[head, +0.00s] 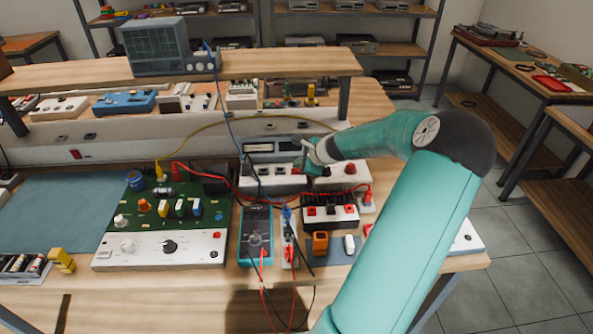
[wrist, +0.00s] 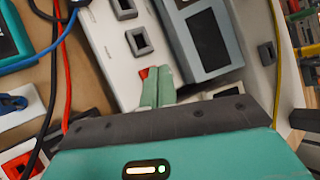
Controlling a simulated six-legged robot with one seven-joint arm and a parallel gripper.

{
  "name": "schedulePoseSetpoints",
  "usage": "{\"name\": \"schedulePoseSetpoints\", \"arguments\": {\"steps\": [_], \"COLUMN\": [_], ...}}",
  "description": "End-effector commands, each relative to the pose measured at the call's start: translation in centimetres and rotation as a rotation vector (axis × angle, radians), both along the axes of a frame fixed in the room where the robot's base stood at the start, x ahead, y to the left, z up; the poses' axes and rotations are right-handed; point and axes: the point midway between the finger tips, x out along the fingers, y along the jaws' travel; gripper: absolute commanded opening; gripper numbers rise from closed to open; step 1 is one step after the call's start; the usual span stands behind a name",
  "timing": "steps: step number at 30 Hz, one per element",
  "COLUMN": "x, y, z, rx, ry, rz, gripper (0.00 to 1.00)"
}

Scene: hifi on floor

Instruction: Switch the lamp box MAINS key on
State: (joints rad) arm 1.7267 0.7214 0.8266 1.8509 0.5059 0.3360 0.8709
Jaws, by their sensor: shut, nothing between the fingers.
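My gripper (head: 306,158) is shut and empty, reaching down over the back of the bench. In the wrist view its two green fingers (wrist: 156,78) lie together, their tips at a small red piece (wrist: 143,72) on a white box (wrist: 112,45). The fingers partly hide this piece; I cannot tell whether they touch it. Two dark square rocker keys (wrist: 139,41) show farther along that box. In the head view a white box (head: 272,181) lies below the gripper, and another with a red knob (head: 350,169) is beside it. No MAINS label is readable, and the key's position cannot be told.
A grey unit with a dark display (wrist: 207,40) stands close beside the fingers. Red, black and yellow cables cross the bench. A green circuit board (head: 165,210), a teal meter (head: 257,236) and a black-finned block (head: 330,210) stand nearer. A shelf with an oscilloscope (head: 157,47) rises behind.

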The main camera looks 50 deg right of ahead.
Motion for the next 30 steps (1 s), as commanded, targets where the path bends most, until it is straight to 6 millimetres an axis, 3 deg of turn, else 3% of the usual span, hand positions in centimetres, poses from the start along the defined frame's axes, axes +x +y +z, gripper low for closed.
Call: {"name": "schedulePoseSetpoints", "arguments": {"steps": [30], "x": [0.02], "y": [0.02], "z": [-0.9], "rx": [-0.001], "ry": [0.0], "rz": [0.001], "gripper": [0.0]}}
